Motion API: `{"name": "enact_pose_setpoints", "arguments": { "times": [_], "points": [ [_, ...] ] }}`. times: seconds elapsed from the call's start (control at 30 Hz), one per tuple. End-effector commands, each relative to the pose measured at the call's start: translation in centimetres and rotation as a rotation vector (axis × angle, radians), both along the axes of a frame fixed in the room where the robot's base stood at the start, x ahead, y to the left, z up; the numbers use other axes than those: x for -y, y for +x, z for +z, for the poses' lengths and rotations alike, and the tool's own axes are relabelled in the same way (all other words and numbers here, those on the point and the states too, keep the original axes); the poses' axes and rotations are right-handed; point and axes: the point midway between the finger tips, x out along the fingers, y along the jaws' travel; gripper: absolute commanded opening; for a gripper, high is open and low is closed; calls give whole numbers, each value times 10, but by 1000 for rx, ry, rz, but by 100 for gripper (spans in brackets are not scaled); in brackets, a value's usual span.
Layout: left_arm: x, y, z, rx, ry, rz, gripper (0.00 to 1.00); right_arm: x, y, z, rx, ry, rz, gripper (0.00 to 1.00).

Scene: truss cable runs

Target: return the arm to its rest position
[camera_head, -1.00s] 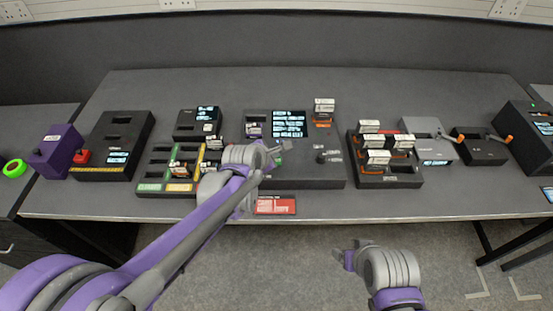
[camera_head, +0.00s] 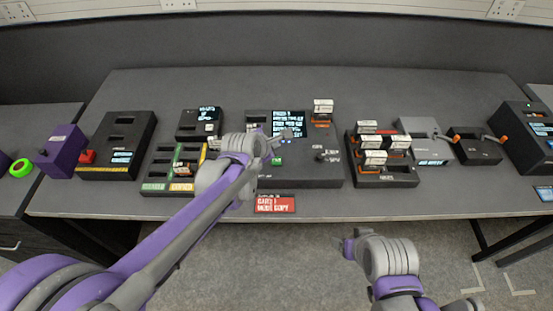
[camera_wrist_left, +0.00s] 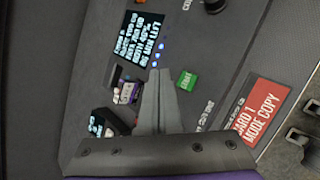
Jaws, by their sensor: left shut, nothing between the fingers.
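My left arm (camera_head: 190,222) is purple and grey and reaches in from the lower left over the table. Its gripper (camera_head: 284,138) is over the black console (camera_head: 310,172) in the middle, just below the console's lit screen (camera_head: 289,122). In the left wrist view its fingers (camera_wrist_left: 158,82) are together and empty, with their tips near a row of blue lights and a green button (camera_wrist_left: 187,80). Whether they touch the console is unclear. My right arm's end (camera_head: 385,258) is in front of the table, over the floor; its fingers do not show clearly.
A red card sign (camera_head: 275,204) is at the table's front edge. A slotted tray (camera_head: 160,168) is left of the console, partly behind my left arm. A black rack (camera_head: 385,178) with white-topped cartridges stands to the right. The back of the table is clear.

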Motion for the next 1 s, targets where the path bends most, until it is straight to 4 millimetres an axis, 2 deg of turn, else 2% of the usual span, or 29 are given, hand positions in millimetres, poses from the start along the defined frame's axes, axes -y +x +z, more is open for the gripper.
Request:
{"name": "enact_pose_setpoints", "arguments": {
  "times": [0.43, 0.57, 0.67, 0.8, 1.0],
  "points": [
    [-2, -1, 1, 2, 9, -7, 0, 0, 0, 0, 0, 0, 0, 74],
    [-17, -18, 6, 23, 110, -85, 0, 0, 0, 0, 0, 0, 0, 74],
    [-41, -47, 11, 52, 275, -224, 0, 0, 0, 0, 0, 0, 0, 74],
    [-79, -101, 14, 90, 560, -491, 0, 0, 0, 0, 0, 0, 0, 74],
    [-126, -181, 4, 114, 935, -917, 0, 0, 0, 0, 0, 0, 0, 74]
  ]
}}
